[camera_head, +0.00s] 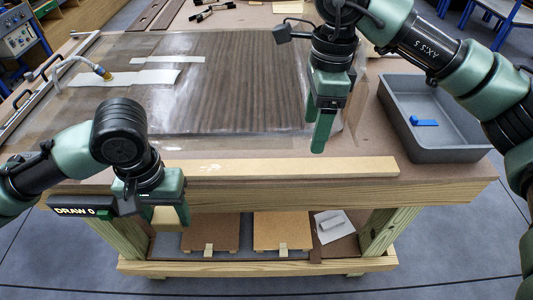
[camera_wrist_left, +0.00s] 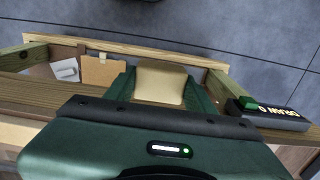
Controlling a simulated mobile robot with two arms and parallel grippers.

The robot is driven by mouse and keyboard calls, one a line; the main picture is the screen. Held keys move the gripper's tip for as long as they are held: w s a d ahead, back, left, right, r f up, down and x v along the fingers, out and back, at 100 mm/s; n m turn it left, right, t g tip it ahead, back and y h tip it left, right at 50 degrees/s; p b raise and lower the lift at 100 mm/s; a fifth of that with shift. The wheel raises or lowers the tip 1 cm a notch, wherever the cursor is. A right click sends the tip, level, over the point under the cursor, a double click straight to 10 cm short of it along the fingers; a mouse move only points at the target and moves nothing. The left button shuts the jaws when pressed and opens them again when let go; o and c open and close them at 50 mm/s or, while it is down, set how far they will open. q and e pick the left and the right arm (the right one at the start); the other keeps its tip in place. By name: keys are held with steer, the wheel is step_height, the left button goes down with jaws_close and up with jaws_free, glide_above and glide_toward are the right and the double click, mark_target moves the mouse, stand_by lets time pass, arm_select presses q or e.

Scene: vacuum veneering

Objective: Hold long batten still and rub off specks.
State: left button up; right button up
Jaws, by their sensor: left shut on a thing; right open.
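The long batten (camera_head: 290,168), a pale tan strip, lies along the table's front edge. Small whitish specks (camera_head: 207,168) show on its left part. My left gripper (camera_head: 168,205) is shut on a tan block (camera_head: 172,217) at the table's front edge, by the batten's left end. In the left wrist view the tan block (camera_wrist_left: 160,84) sits between the two green fingers. I cannot tell whether it touches the batten. My right gripper (camera_head: 320,128) is open and empty, above the table just behind the right half of the batten.
A dark veneer sheet (camera_head: 235,95) under clear film covers the table behind the batten. A grey tray (camera_head: 470,155) with a blue item (camera_head: 424,122) is at the right. A hose fitting (camera_head: 103,72) lies at the left. Below, a shelf holds brown boards (camera_head: 283,231) and a white item (camera_head: 330,220).

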mark_target(312, 165)
arm_select(q)
steer(key=shift+w, duration=0.15)
step_height(312, 165, down, 7)
steer(key=b, duration=0.7)
arm_select(e)
steer(key=shift+h, duration=0.3)
steer(key=f, duration=0.7)
steer(key=d+f, duration=0.1)
steer(key=f, duration=0.3)
steer(key=shift+w+f, duration=0.15)
steer(key=shift+f, duration=0.05)
arm_select(q)
steer(key=shift+r, duration=0.1)
arm_select(e)
steer(key=c, duration=0.8)
steer(key=shift+o, duration=0.2)
